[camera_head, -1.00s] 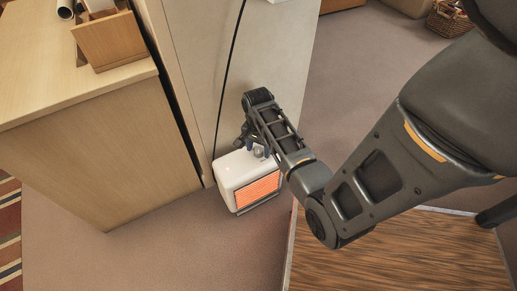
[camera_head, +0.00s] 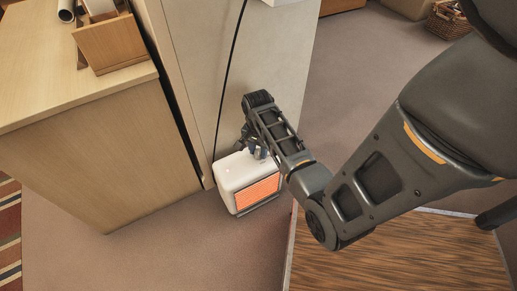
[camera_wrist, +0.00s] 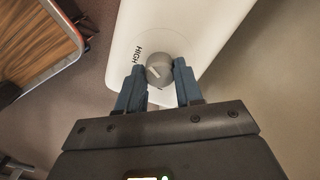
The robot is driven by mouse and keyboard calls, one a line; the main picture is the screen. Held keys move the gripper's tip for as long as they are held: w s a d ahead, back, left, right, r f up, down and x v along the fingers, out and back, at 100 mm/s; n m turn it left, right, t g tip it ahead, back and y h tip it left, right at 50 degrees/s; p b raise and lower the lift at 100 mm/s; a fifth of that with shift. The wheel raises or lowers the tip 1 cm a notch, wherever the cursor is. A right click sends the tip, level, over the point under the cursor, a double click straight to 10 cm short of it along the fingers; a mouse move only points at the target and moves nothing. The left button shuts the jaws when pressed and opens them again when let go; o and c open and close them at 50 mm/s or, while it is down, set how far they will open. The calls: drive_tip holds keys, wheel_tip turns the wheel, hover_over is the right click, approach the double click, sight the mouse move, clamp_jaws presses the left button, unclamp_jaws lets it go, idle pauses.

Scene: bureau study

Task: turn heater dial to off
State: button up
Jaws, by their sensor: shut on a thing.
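The white heater (camera_head: 231,172) stands on the carpet against the pale cabinet, its front grille (camera_head: 256,191) glowing orange. In the head view my gripper (camera_head: 252,148) is over the heater's top and hides the dial.
The pale cabinet (camera_head: 275,70) rises close behind the heater. A wooden desk unit (camera_head: 90,150) stands at the left. A wood-topped surface (camera_head: 400,255) lies at lower right, under my arm. Open carpet (camera_head: 190,250) lies in front of the heater.

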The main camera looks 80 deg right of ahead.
drive_tip(key=shift+r, duration=0.15)
drive_tip(key=n+p, duration=0.2)
drive_tip(key=p, duration=0.1)
drive_tip(key=shift+r, duration=0.15)
drive_tip(key=n+p, duration=0.3)
drive_tip(key=shift+n, duration=0.3)
drive_tip(key=n+p, duration=0.2)
drive_tip(key=n, duration=0.1)
drive_tip(key=shift+n+p, duration=0.3)
drive_tip(key=shift+p, duration=0.1)
drive_tip(key=n, duration=0.1)
drive_tip(key=n+p, duration=0.1)
drive_tip(key=n, duration=0.2)
drive_tip(key=shift+f+p, duration=0.25)
drive_tip(key=shift+p, duration=0.1)
drive_tip(key=n+p, duration=0.1)
drive_tip(key=n, duration=0.5)
drive_tip(key=shift+n, duration=2.2)
